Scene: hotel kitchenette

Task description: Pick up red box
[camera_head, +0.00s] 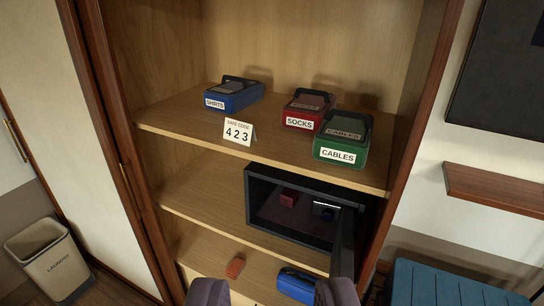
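A red box labelled SOCKS (306,108) sits on the upper shelf (180,118), between a blue box labelled SHIRTS (234,94) and a green box labelled CABLES (342,140). It has a dark top, and the green box overlaps its right front corner in this view. A small dark red object (288,197) lies inside the safe. My gripper (272,293) shows at the bottom edge as two dark purple fingers set wide apart. It is open, with nothing seen between the fingertips, and is apart from the red box.
A card reading 423 (238,132) stands at the shelf's front edge. Below, the dark safe (262,172) is open, its door (345,245) swung outward. An orange-red block (235,267) and a blue object (296,283) lie lower down. A laundry bin (48,262) stands left.

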